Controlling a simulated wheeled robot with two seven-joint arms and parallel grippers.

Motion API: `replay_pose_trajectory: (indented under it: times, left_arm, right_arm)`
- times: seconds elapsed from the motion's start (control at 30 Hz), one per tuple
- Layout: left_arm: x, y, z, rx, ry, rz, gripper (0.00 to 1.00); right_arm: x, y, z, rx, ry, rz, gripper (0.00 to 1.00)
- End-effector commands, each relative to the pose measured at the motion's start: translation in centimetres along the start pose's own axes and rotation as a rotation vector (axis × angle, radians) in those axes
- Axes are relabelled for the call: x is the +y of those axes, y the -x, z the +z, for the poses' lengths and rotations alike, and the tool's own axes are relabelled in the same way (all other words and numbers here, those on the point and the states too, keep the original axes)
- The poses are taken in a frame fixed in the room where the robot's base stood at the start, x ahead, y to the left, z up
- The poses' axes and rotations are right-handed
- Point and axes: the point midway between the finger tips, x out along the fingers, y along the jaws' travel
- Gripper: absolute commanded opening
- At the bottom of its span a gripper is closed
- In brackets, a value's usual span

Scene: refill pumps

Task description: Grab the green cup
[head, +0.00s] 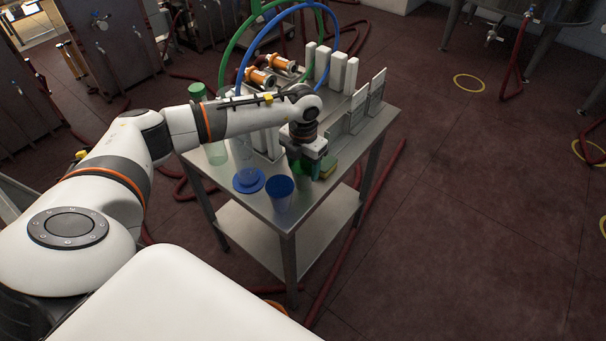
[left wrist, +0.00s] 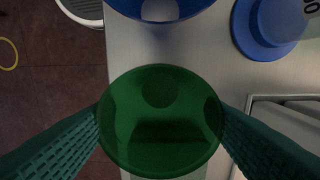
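The green cup (left wrist: 160,120) is see-through and sits between the two fingers of my left gripper (left wrist: 161,118) in the left wrist view. Its round rim spans the gap, with one dark green finger at each side. I cannot tell whether the fingers press on it. In the head view, my left gripper (head: 309,163) points down at the right part of the small metal table (head: 312,208); the cup is mostly hidden there. My right gripper is not in view.
A blue cup (head: 280,193) and a blue lid-like piece (head: 248,180) stand in front of the gripper. White blocks (head: 344,72), hoses and a clear green-topped container (head: 216,150) are also on the table.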

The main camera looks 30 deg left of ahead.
Motion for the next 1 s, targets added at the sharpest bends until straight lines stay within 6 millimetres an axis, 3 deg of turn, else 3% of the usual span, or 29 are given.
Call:
replay_pose_trajectory:
  times: [0.03, 0.1, 0.47, 1.0]
  left_arm:
    - [0.0, 0.0, 0.0, 0.0, 0.0, 0.0, 0.52]
    - [0.0, 0.0, 0.0, 0.0, 0.0, 0.0, 0.42]
    - [0.0, 0.4, -0.1, 0.002, 0.0, 0.0, 0.41]
    - [0.0, 9.2, -0.1, 0.003, 0.001, 0.0, 0.41]
  right_arm:
    - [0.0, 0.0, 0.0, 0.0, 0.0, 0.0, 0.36]
    - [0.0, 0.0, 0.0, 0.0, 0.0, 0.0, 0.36]
    - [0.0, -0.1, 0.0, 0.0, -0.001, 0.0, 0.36]
    - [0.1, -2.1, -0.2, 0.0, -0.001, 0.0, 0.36]
